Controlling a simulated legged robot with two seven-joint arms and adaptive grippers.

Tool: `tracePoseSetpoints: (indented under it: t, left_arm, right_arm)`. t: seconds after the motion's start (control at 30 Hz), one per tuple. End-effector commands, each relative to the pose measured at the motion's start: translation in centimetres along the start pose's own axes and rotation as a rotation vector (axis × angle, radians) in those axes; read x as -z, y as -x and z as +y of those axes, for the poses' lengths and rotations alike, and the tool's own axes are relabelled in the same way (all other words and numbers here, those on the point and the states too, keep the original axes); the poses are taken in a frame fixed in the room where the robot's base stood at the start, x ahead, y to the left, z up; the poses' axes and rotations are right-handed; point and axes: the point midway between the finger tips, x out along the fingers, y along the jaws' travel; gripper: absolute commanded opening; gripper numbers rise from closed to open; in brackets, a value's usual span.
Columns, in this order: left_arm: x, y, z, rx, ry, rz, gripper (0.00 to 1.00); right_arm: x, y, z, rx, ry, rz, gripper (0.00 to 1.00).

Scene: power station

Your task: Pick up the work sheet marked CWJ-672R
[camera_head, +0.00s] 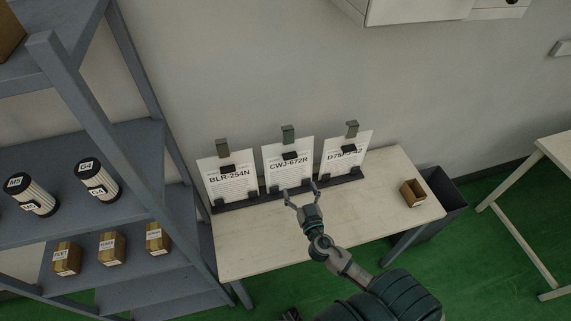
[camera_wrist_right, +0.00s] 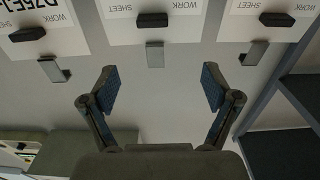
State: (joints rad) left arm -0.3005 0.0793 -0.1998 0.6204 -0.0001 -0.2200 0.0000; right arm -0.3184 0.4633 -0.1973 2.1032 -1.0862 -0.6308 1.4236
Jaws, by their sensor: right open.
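The work sheet marked CWJ-672R (camera_head: 287,170) is the middle of three white sheets standing in a dark rack on the table. A black clip sits on its upper part. In the right wrist view the sheets appear upside down, and the middle sheet (camera_wrist_right: 154,30) shows the words WORK SHEET, with its code out of frame. My right gripper (camera_head: 301,190) is open in front of the middle sheet's lower right corner. In the wrist view its spread fingers (camera_wrist_right: 159,75) have nothing between them.
Sheet BLR-254N (camera_head: 230,188) stands left and a D75 sheet (camera_head: 344,163), partly unreadable, stands right in the rack (camera_head: 244,202). A shelf (camera_head: 75,220) with cylinders and boxes borders the left.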

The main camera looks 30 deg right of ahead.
Motion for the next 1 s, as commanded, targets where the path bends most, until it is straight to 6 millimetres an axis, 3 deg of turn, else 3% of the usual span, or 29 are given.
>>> tracePoseSetpoints:
  t: [0.1, 0.3, 0.53, 0.8, 1.0]
  left_arm:
    - [0.3, 1.2, 0.0, 0.000, 0.000, 0.002, 0.87]
    - [0.4, 2.0, -0.1, 0.000, 0.000, 0.004, 0.87]
    - [0.5, 2.5, 0.0, 0.000, 0.000, 0.005, 0.87]
    - [0.7, 3.8, -0.1, 0.001, -0.001, 0.005, 0.87]
    - [0.6, 3.8, -0.2, 0.002, -0.001, 0.004, 0.87]
  right_arm:
    - [0.5, -3.1, 0.1, -0.001, 0.005, 0.004, 0.88]
    - [0.3, -6.8, -0.1, -0.001, 0.005, 0.002, 0.88]
    - [0.3, -8.5, -0.1, 0.000, 0.008, 0.002, 0.88]
    - [0.2, -12.5, 0.7, 0.000, 0.006, 0.001, 0.88]
    - [-0.1, -13.0, 0.7, 0.001, 0.004, 0.000, 0.88]
